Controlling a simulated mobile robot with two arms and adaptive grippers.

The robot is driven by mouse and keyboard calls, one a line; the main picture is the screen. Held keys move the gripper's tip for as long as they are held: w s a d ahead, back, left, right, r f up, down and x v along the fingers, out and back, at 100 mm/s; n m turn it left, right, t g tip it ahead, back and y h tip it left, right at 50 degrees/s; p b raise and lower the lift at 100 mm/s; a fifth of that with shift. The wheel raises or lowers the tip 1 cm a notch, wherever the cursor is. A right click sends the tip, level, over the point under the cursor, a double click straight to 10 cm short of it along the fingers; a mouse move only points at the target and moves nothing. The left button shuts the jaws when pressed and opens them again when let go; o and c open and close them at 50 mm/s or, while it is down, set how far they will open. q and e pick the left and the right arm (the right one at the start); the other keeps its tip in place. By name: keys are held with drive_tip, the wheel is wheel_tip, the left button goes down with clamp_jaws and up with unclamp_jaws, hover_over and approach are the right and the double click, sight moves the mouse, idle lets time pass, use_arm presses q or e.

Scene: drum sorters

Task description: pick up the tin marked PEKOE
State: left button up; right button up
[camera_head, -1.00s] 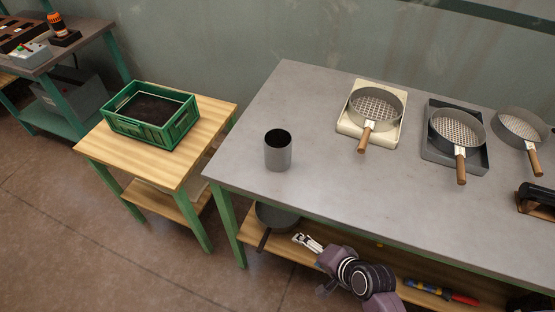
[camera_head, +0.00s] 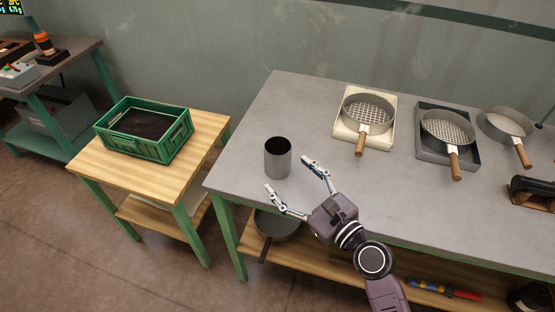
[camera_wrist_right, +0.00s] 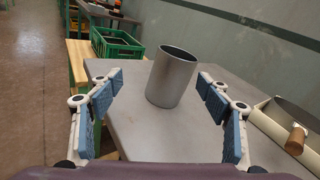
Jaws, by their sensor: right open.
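A plain grey metal tin (camera_head: 278,160) stands upright and open-topped near the left end of the grey table. No marking shows on its visible side, so I cannot tell whether it is the PEKOE tin. My right gripper (camera_head: 288,181) is open and empty, just in front of the tin, with its fingers pointing towards it. In the right wrist view the tin (camera_wrist_right: 172,78) stands beyond and between the two spread fingertips (camera_wrist_right: 159,80), not touched by either. My left gripper is not in view.
Sieves with wooden handles (camera_head: 366,112) (camera_head: 447,135) (camera_head: 509,126) stand along the right of the grey table (camera_head: 310,100). A green crate (camera_head: 170,147) with dark contents sits on the wooden side table (camera_head: 100,165). A dark pan (camera_head: 277,226) lies on the lower shelf. The tabletop around the tin is clear.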

sight(271, 141)
drive_tip(key=w+m, duration=0.1)
drive_tip(key=w+d+r+m+t, duration=0.1)
drive_tip(key=m, duration=0.1)
drive_tip(key=shift+w+a+r+m, duration=0.15)
drive_tip(key=shift+w+m, duration=0.1)
drive_tip(key=shift+m, duration=0.15)
drive_tip(key=x, duration=0.7)
drive_tip(key=shift+w, duration=0.15)
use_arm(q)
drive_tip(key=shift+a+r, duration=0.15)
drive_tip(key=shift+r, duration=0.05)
use_arm(e)
drive_tip(key=c, duration=1.4)
use_arm(q)
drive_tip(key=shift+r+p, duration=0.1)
drive_tip(key=shift+p, duration=0.25)
use_arm(e)
drive_tip(key=shift+o, duration=0.2)
